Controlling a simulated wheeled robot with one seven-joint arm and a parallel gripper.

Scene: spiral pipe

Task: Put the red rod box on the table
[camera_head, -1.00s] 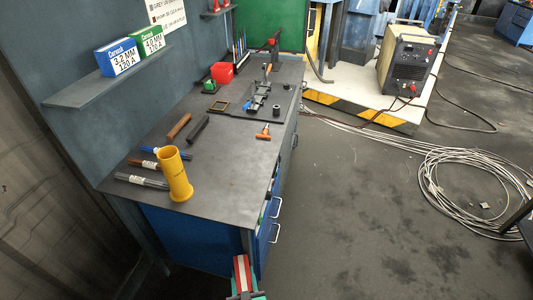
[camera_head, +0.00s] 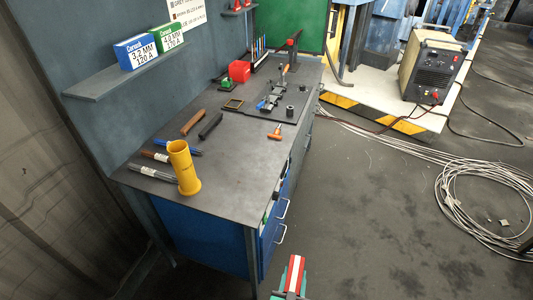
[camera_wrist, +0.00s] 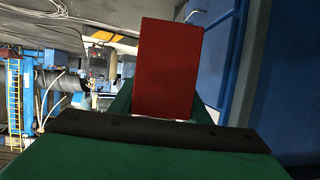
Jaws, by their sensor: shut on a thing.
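My gripper (camera_head: 291,290) shows at the bottom of the head view, low beside the right front corner of the table (camera_head: 225,190). It is shut on the red rod box (camera_head: 295,272), which shows there with a white stripe down its face. In the wrist view the box (camera_wrist: 168,68) stands up between the green jaws as a plain red face. The box is apart from the table top, out over the floor. The table has a dark top and blue drawers below.
A yellow cylinder (camera_head: 183,168) stands near the table's front, with rods beside it. Other tools lie further back. Blue and green boxes (camera_head: 135,51) sit on a wall shelf (camera_head: 125,75). The table top's right front part is clear.

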